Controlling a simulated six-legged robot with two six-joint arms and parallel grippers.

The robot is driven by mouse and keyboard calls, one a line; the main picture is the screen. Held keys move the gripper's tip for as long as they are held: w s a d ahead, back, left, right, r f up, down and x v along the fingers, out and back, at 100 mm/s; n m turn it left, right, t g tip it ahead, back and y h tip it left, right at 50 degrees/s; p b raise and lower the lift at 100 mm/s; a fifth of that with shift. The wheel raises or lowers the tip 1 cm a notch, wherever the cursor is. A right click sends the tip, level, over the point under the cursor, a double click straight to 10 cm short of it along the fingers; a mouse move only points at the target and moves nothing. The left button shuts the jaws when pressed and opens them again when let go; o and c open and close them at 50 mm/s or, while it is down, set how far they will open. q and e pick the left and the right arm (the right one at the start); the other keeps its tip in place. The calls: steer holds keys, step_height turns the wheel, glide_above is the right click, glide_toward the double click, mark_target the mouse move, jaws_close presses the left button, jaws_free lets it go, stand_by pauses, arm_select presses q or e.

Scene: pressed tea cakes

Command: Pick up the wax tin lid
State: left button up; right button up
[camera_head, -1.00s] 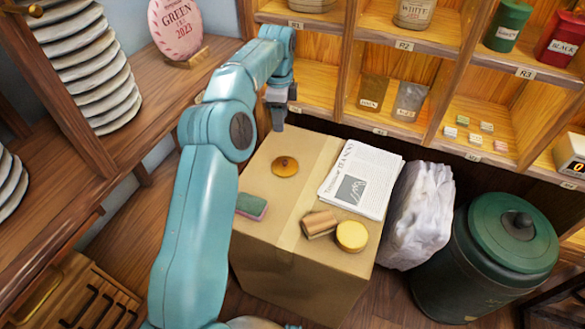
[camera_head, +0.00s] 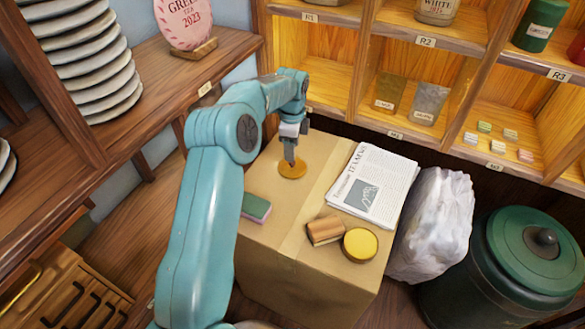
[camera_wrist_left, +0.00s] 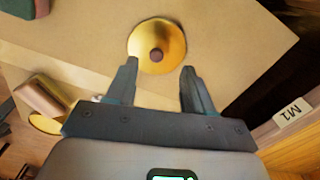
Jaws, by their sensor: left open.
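The wax tin lid (camera_head: 292,174) is a round gold disc lying on top of the cardboard box (camera_head: 318,275). In the left wrist view the lid (camera_wrist_left: 170,38) shows a small brown knob at its centre. My left gripper (camera_head: 290,161) points down at the lid in the head view and hides part of it. In the left wrist view its two fingers (camera_wrist_left: 160,68) are apart, with nothing between them, and the lid appears just beyond their tips. A round yellow-topped tin (camera_head: 361,245) stands near the box's front right. My right gripper is not in view.
On the box are a folded newspaper (camera_head: 372,185), a brown roll-shaped block (camera_head: 325,230) and a green-topped sponge (camera_head: 256,208). A white plastic bag (camera_head: 435,225) and a green lidded bin (camera_head: 510,265) stand to the right. Wooden shelves (camera_head: 440,45) rise behind.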

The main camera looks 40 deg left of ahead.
mark_target(292, 165)
arm_select(q)
step_height(292, 165, down, 5)
steer(key=shift+s+d+r+b, duration=0.1)
steer(key=shift+s+d+b, duration=0.05)
steer(key=shift+b, duration=0.2)
steer(key=shift+c, duration=0.6)
jaws_close()
steer(key=shift+r, duration=0.15)
